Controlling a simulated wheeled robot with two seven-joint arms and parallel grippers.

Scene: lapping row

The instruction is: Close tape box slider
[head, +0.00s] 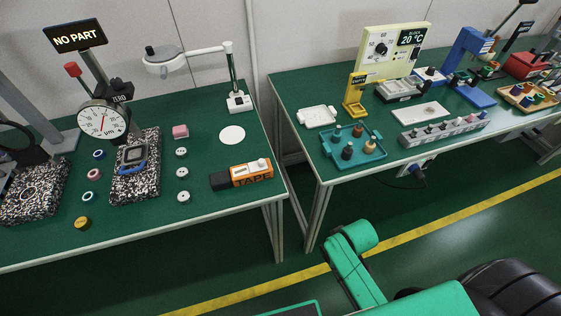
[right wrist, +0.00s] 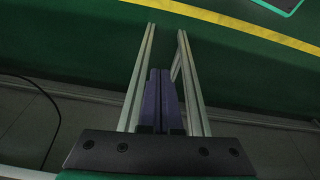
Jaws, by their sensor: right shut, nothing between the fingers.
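The tape box (head: 262,180) lies on the left table near its front right corner. It is an orange box marked "TAPE" on its front. A black part (head: 219,182) shows at its left end, and pale, whitish areas show on its top. Which part is the slider, and how far open it stands, is too small to tell. My right gripper (right wrist: 160,73) shows in the right wrist view with its two purple fingers together and empty, over the floor by table legs. The box is not in that view. My left gripper is in neither view.
A white disc (head: 232,135), a pink block (head: 180,131) and several small white pucks (head: 183,171) lie left of and behind the box. A dial gauge (head: 103,121) stands further left. A floor gap separates the left table from the right table (head: 300,145).

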